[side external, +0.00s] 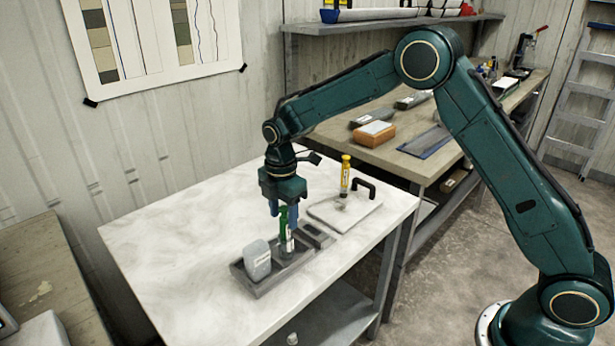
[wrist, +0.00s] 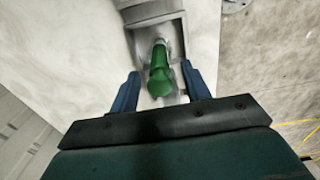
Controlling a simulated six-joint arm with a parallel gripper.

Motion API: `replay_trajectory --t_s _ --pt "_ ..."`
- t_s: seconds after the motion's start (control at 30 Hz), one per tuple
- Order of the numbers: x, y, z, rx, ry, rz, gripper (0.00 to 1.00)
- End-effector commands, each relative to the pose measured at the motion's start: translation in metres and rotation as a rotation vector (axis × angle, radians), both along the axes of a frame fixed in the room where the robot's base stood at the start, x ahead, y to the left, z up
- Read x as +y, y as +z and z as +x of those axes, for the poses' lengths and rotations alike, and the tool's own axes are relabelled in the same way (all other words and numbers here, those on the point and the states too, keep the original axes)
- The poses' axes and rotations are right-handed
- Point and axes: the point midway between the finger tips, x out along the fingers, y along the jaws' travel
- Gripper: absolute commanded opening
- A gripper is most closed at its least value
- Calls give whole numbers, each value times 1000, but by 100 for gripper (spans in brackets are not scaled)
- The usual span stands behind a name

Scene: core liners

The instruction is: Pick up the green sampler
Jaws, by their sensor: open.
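The green sampler (side external: 284,222) stands roughly upright in the grey tray (side external: 262,290) on the white table in the side view. A white label shows on its lower part. In the wrist view the green sampler (wrist: 160,72) lies between the two blue fingers. My gripper (side external: 283,215) is directly above the tray, with its fingers down around the sampler's upper part. The fingers of my gripper (wrist: 160,84) are apart, with a gap on each side of the sampler. The sampler's lower end is hidden in the tray.
A grey-white container (side external: 257,262) sits in the tray's left part. The left of the white table (side external: 175,235) is clear.

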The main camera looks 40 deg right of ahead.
Motion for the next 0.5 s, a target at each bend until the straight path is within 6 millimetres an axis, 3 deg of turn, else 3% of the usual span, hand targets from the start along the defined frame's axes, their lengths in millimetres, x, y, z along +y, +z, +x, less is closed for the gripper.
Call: replay_trajectory --t_s 0.2,0.5 --pt "0 -21 0 2 0 0 47" --pt "0 -24 0 0 0 0 47"
